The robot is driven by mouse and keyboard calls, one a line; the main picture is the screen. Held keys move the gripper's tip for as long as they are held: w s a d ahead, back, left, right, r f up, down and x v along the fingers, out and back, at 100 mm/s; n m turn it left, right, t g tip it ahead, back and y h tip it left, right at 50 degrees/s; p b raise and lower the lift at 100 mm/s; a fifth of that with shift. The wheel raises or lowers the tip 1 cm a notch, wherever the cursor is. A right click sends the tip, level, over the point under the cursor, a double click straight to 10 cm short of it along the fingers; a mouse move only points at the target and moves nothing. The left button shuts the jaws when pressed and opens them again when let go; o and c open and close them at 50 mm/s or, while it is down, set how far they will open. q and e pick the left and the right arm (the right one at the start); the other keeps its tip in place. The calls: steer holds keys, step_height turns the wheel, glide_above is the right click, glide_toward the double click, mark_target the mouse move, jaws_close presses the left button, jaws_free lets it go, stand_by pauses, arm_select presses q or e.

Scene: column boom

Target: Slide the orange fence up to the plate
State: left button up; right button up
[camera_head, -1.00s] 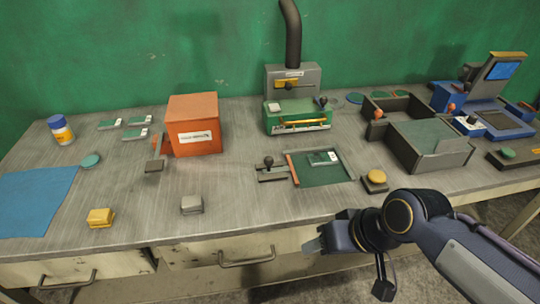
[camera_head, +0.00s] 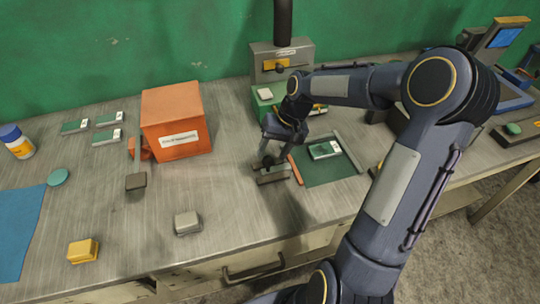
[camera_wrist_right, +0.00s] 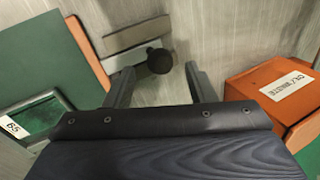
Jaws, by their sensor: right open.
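The orange fence (camera_head: 296,169) is a thin strip along the left edge of a green bed (camera_head: 322,174). It also shows in the right wrist view (camera_wrist_right: 88,52). A grey slide bar (camera_head: 272,179) with a round black knob (camera_wrist_right: 159,60) lies left of the fence. The plate (camera_head: 325,149), green with a white label, lies on the bed, apart from the fence, with bare green between. My right gripper (camera_head: 271,148) is above the slide bar, pointing down. In the right wrist view its open fingers (camera_wrist_right: 160,82) are on either side of the knob. My left gripper is out of view.
An orange box (camera_head: 175,125) stands left of my right gripper. A grey machine (camera_head: 281,62) with a green front is close behind it. A grey block (camera_head: 187,222) and a yellow block (camera_head: 83,250) sit near the front. The bench between them is clear.

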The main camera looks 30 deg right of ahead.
steer(key=shift+x, duration=1.45)
jaws_close()
